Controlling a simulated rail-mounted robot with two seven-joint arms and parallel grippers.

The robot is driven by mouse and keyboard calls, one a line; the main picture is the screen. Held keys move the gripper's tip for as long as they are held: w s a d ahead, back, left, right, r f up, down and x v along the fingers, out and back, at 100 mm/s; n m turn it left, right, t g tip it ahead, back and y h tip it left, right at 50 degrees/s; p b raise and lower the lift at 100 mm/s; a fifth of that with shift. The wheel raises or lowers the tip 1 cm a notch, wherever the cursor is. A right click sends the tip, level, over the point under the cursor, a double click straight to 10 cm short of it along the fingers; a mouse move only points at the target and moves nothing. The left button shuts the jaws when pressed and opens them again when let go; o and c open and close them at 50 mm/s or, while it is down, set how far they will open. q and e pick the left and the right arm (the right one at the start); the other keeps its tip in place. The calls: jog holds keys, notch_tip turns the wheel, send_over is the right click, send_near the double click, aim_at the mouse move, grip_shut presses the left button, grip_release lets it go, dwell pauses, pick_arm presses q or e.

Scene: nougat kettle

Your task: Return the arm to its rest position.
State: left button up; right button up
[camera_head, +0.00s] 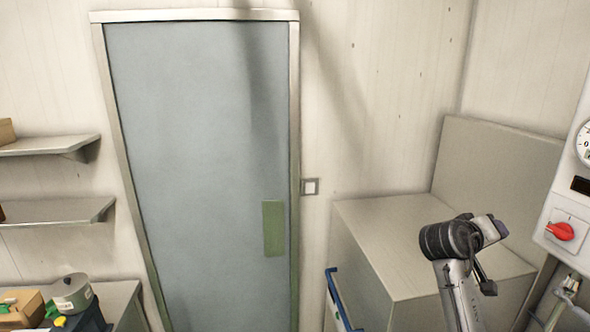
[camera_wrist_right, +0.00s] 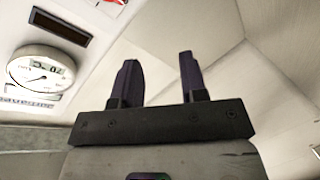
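My right arm (camera_head: 456,265) rises from the lower right of the head view, with its wrist bent over in front of a beige boxy unit. In the right wrist view my right gripper (camera_wrist_right: 157,58) has its two dark fingers apart, with nothing between them. The fingers point toward pale, blurred surfaces and touch nothing that I can see. My left gripper is in neither view.
A control panel with a red knob (camera_head: 560,231) is at the far right; its round gauge (camera_wrist_right: 41,72) shows in the wrist view. The beige unit (camera_head: 375,235) stands behind my arm. A grey door (camera_head: 195,170) and shelves (camera_head: 50,211) are left.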

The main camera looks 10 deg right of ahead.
jog(key=s+a+r+t+y, duration=0.1)
jog(key=a+r+t+y, duration=0.35)
jog(key=a+t, duration=0.4)
jog(key=s+a+f+n+t+y+p, duration=0.15)
jog(key=s+a+f+n+y, duration=0.4)
jog(key=a+f, duration=0.7)
jog(key=s+a+f+g+y+p, duration=0.1)
jog(key=s+a+f+g+p, duration=0.1)
jog(key=s+f, duration=0.6)
jog(key=s+a+f+g+y+p, duration=0.2)
jog(key=s+f, duration=0.7)
jog(key=s, duration=0.5)
jog(key=s+a+f+g+y+p, duration=0.2)
jog(key=s+a+f+g, duration=0.2)
jog(key=s+f, duration=0.5)
jog(key=shift+s+a+g, duration=0.25)
jog(key=shift+s+g, duration=0.85)
jog(key=shift+f+n, duration=0.1)
jog(key=shift+n, duration=0.15)
